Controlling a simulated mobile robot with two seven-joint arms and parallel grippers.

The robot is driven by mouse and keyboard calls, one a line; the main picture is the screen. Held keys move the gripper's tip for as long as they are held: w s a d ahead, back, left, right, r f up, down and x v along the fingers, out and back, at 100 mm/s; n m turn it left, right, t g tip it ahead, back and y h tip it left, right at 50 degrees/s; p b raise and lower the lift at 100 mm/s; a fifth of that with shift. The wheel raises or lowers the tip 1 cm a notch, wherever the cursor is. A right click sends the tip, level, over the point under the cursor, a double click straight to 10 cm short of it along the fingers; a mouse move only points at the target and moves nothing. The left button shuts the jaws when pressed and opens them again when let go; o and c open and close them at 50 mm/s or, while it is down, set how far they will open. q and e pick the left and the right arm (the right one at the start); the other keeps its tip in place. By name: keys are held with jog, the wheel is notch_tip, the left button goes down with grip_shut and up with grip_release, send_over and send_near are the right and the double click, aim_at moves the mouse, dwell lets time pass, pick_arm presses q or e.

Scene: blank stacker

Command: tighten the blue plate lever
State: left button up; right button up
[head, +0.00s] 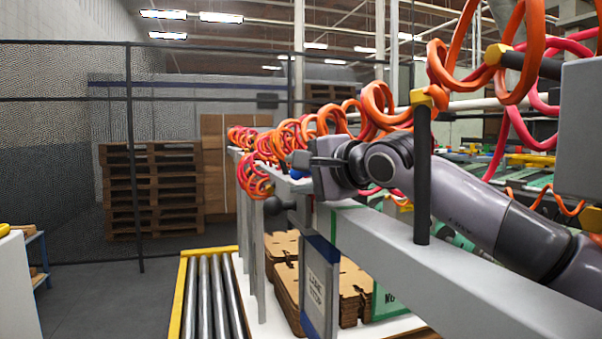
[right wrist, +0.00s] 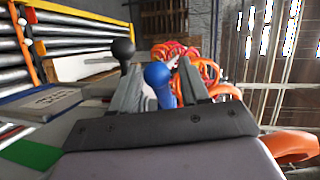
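The blue plate lever has a round blue knob (right wrist: 158,74) on a short blue stem, seen in the right wrist view between my two fingers. In the head view a small part of the blue knob (head: 296,174) shows beside my right gripper (head: 306,165), at the far end of the grey rail. My right gripper (right wrist: 160,84) has its fingers apart, one on each side of the lever; I see no clear grip on it. The lever's base is hidden behind the gripper body. My left gripper is not in view.
A black-knobbed lever (head: 272,205) sits just below; it also shows in the right wrist view (right wrist: 123,48). Orange and red coiled hoses (head: 380,105) hang close around my right arm. A grey rail (head: 430,265) runs under it. Cardboard blanks (head: 285,285) and a roller conveyor (head: 212,295) lie below.

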jog(key=shift+s+d, duration=0.2)
jog(key=b+v, duration=0.2)
jog(key=v, duration=0.4)
jog(key=shift+s+d+r, duration=0.15)
jog(key=shift+s+d, duration=0.05)
jog(key=shift+s, duration=0.05)
